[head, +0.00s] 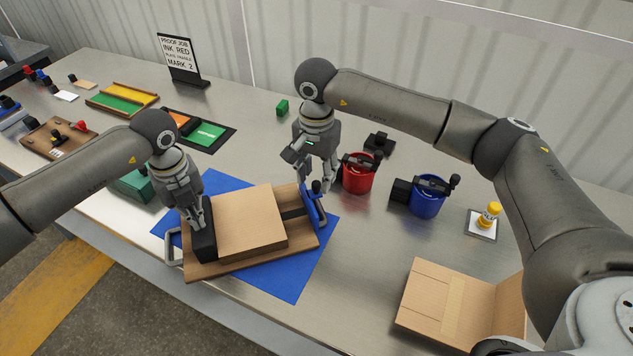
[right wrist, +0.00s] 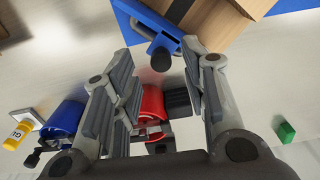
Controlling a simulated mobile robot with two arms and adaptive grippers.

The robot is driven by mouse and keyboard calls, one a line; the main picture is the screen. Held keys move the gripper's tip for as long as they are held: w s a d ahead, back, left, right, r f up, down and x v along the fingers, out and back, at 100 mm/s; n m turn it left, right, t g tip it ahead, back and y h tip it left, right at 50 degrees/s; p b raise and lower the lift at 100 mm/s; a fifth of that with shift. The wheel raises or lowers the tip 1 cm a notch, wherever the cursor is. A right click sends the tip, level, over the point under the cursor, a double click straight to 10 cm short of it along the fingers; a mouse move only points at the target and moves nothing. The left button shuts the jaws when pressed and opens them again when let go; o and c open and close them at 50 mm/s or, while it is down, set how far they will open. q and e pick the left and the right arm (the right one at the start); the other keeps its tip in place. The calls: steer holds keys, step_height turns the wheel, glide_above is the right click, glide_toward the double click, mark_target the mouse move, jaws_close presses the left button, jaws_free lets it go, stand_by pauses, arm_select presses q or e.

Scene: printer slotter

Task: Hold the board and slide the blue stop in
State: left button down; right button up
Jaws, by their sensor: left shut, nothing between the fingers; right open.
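The wooden board (head: 195,270) lies on a blue mat with a brown box (head: 250,220) on top. The blue stop (head: 311,208) stands at the board's right end, at the end of a dark slot strip. It has a black knob, which shows in the right wrist view (right wrist: 161,60). My left gripper (head: 196,222) is shut and empty, its fingers down at the black block (head: 203,243) on the board's left end; contact is unclear. My right gripper (head: 324,185) is open above the stop. In the right wrist view the knob lies between its fingertips (right wrist: 157,52), not gripped.
A red can (head: 358,178) and a blue can (head: 427,201) with black handles stand right of the board. An open carton (head: 440,300) is at front right. A metal handle (head: 172,248) sticks out of the board's left end. The blue mat (head: 295,280) is bare in front.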

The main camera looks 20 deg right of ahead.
mark_target(316, 183)
steer(key=shift+f, duration=1.65)
jaws_close()
